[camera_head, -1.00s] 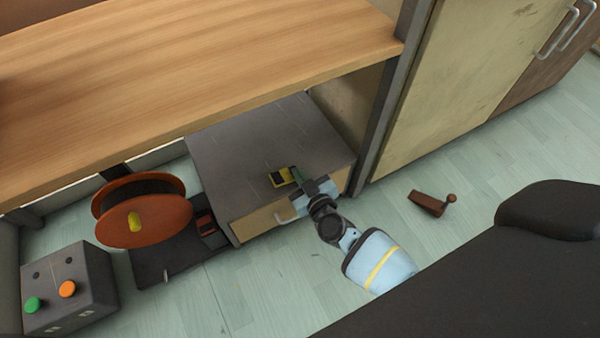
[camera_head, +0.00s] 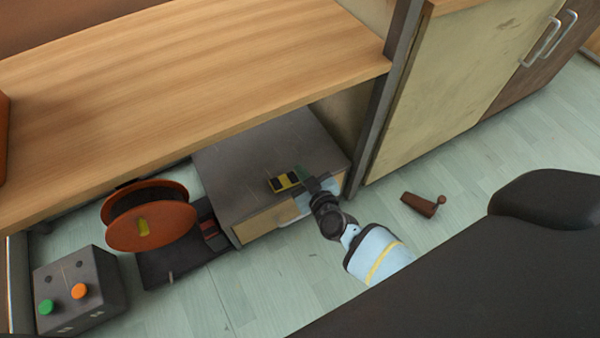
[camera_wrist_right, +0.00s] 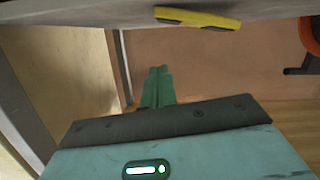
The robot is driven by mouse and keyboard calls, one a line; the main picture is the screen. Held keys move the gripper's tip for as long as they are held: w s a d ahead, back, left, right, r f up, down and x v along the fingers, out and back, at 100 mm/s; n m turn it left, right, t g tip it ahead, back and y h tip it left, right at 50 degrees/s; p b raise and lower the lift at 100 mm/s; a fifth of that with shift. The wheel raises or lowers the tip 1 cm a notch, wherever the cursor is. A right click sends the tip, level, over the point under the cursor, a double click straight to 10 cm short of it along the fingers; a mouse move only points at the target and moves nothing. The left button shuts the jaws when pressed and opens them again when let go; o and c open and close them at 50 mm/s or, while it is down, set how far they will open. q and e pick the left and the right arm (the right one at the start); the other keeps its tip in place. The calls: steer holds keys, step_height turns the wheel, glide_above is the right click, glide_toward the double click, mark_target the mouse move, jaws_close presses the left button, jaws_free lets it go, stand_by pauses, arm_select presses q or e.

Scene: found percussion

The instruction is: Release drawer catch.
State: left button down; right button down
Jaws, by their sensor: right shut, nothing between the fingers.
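A small yellow-and-black catch (camera_head: 284,182) lies on the grey top (camera_head: 240,170) of the low drawer cabinet under the bench. The drawer's pale wooden front (camera_head: 264,221) looks shut. My right gripper (camera_head: 302,173) is shut and empty, its green fingertips just right of the catch, near the cabinet's front edge. In the right wrist view, the shut fingers (camera_wrist_right: 160,84) point ahead, and the yellow catch (camera_wrist_right: 198,18) shows apart from them, above and to the right. Whether the fingers touch the cabinet cannot be told. My left gripper is not in view.
An orange reel (camera_head: 150,228) on a dark base stands left of the cabinet. A grey box with green and orange buttons (camera_head: 76,292) is at lower left. A bench leg (camera_head: 392,90) rises at right. A brown wedge (camera_head: 420,205) lies on otherwise clear floor.

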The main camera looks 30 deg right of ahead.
steer(key=p+v, duration=0.3)
steer(key=v, duration=0.6)
steer(key=shift+s+d, duration=0.25)
steer(key=shift+d, duration=0.05)
